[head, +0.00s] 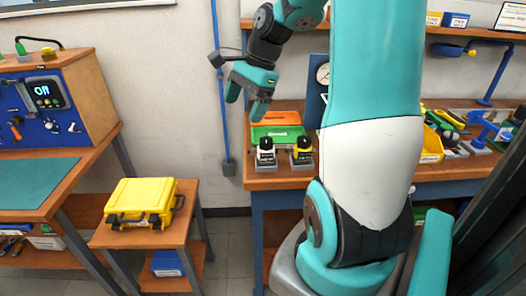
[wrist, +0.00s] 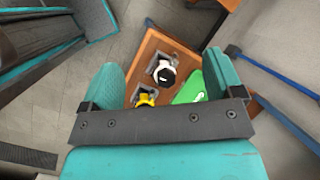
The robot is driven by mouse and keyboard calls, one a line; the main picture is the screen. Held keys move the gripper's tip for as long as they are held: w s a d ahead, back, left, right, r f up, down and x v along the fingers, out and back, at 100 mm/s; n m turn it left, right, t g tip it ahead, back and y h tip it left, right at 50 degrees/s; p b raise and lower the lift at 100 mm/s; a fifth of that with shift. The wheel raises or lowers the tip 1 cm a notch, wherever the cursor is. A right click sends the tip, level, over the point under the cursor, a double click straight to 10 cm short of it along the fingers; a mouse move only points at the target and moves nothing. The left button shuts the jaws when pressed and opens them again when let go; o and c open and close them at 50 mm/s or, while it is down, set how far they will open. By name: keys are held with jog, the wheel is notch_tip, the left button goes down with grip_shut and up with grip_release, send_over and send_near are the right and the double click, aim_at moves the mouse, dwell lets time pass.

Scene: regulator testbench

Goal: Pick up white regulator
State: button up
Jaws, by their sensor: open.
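The white regulator (head: 265,147) has a black top and a white body. It sits upright in a grey holder at the left end of the wooden workbench. The yellow regulator (head: 302,147) sits in a similar holder just to its right. My gripper (head: 247,101) is open and empty, pointing down, above and a little left of the white regulator in the head view. In the wrist view the white regulator (wrist: 165,73) shows between my spread fingers, some way beyond them. The yellow regulator (wrist: 145,99) is partly hidden by my gripper's front.
A green case (head: 277,136) and an orange case (head: 275,118) lie behind the regulators. A blue post (head: 221,90) stands left of the workbench. A yellow case (head: 140,201) rests on a low side table. A yellow bin (head: 431,145) is farther right.

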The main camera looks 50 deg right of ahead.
aim_at(266, 140)
jog(key=s+d+f+m, duration=0.2)
jog(key=s+d+m, duration=0.2)
jog(key=d+m, duration=0.6)
jog(key=shift+n+t+h, duration=0.3)
jog(key=shift+n, duration=0.5)
jog(key=x, duration=0.3)
jog(key=d+x, duration=0.1)
jog(key=x, duration=0.6)
jog(key=shift+d+f, duration=0.3)
jog(key=shift+d+p+x, duration=0.2)
jog(key=shift+p+x, duration=0.25)
jog(key=shift+x, duration=2.5)
jog(key=shift+w, duration=0.15)
jog(key=c, duration=1.3)
jog(key=shift+c, duration=0.2)
jog(key=shift+r, duration=0.15)
